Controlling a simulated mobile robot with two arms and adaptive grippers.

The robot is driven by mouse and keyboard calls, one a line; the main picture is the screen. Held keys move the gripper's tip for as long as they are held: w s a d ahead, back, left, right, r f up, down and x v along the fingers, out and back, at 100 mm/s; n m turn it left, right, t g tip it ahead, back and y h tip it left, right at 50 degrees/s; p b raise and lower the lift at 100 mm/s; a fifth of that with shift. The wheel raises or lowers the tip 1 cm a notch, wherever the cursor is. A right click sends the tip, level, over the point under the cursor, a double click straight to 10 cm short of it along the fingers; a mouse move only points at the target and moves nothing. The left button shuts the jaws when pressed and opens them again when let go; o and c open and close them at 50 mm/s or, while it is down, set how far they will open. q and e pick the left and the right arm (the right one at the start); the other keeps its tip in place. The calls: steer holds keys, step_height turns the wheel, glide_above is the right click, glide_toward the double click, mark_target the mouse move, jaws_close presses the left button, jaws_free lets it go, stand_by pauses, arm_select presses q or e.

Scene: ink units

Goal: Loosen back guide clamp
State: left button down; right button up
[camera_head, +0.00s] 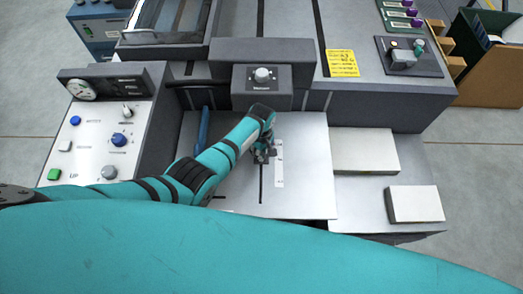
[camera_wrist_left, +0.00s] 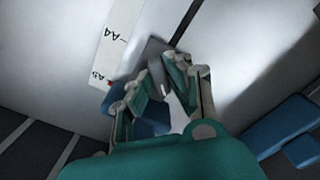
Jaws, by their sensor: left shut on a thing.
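The flat feed tray (camera_head: 310,190) has a dark slot (camera_head: 262,185) and a white size scale (camera_head: 279,165) marked A4 and A5 in the left wrist view (camera_wrist_left: 114,45). My left gripper (camera_head: 263,154) is low over the tray at the slot, beside the scale. In the left wrist view its fingers (camera_wrist_left: 166,88) are closed around a small part of the back guide clamp, mostly hidden between them. A grey block (camera_wrist_left: 153,50) sits at the fingertips on the slot, and a blue part (camera_wrist_left: 150,125) shows behind the left finger. My right gripper is not in view.
A blue side guide (camera_head: 203,128) stands left of my gripper. A grey housing with a knob (camera_head: 262,75) overhangs the tray's back. A control panel (camera_head: 95,140) is at the left. Two white paper stacks (camera_head: 363,152) (camera_head: 414,204) lie right of the tray.

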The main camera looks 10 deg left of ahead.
arm_select(q)
steer(key=shift+w, duration=0.15)
steer(key=c, duration=1.3)
jaws_free()
step_height(320, 180, up, 12)
steer(key=shift+r, duration=0.1)
steer(key=shift+s, duration=0.2)
